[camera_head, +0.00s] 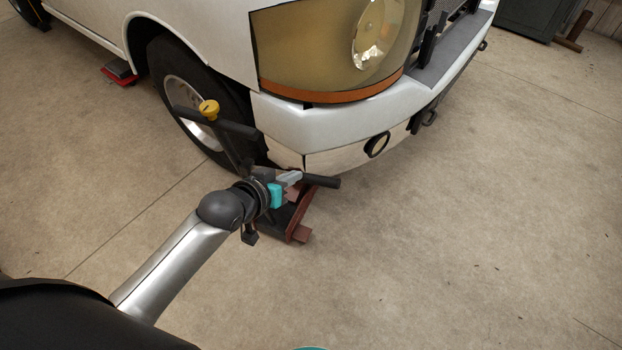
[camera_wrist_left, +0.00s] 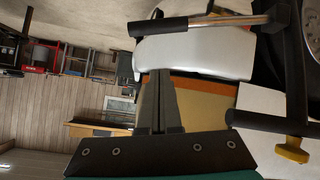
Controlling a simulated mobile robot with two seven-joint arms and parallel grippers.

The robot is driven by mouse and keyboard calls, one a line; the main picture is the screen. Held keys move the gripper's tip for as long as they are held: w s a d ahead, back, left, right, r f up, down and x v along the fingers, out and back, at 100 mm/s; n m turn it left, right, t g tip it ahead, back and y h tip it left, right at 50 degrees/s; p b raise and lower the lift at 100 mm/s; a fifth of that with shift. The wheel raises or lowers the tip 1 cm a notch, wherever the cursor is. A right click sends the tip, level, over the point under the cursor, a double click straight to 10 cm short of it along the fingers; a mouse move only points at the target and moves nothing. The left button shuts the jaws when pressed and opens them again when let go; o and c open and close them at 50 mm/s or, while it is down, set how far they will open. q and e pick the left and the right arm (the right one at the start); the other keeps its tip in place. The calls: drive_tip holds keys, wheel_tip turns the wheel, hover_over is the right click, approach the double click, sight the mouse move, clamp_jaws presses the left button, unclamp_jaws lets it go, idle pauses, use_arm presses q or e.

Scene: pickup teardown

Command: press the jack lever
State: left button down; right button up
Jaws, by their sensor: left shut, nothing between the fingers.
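The jack (camera_head: 297,222) has a reddish-brown base and stands on the floor by the truck's front corner. Its lever ends in a black grip (camera_head: 322,181), which points right just past my left gripper (camera_head: 291,179). In the left wrist view, the lever's black grip (camera_wrist_left: 158,27) and metal rod (camera_wrist_left: 235,20) lie across the picture, beyond the shut, empty fingertips of my left gripper (camera_wrist_left: 159,76). I cannot tell whether they touch. A black T-handle (camera_head: 228,126) with a yellow knob (camera_head: 208,109) rises at the left. My arm hides part of the jack. My right gripper is out of view.
The white truck's bumper (camera_head: 345,150) and front wheel (camera_head: 187,85) are close behind the jack. A red and black object (camera_head: 119,73) lies by the truck's side. A dark green cabinet (camera_head: 535,15) stands far right. The floor right of the jack is clear.

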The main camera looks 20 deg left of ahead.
use_arm(q)
drive_tip(key=b, duration=0.2)
hover_over(311, 179)
drive_tip(key=s, duration=0.3)
wheel_tip(311, 179, down, 4)
drive_tip(key=r, duration=0.1)
drive_tip(key=f, duration=0.1)
drive_tip(key=f+b, duration=0.1)
drive_tip(key=f, duration=0.1)
drive_tip(key=shift+w+d, duration=0.1)
drive_tip(key=shift+w, duration=0.3)
drive_tip(key=shift+w+d+f+b, duration=0.1)
drive_tip(key=shift+d+f+b, duration=0.1)
drive_tip(key=shift+f, duration=0.2)
drive_tip(key=shift+d+f+b, duration=0.1)
drive_tip(key=shift+f+b, duration=0.1)
drive_tip(key=shift+f, duration=0.15)
drive_tip(key=shift+a, duration=0.1)
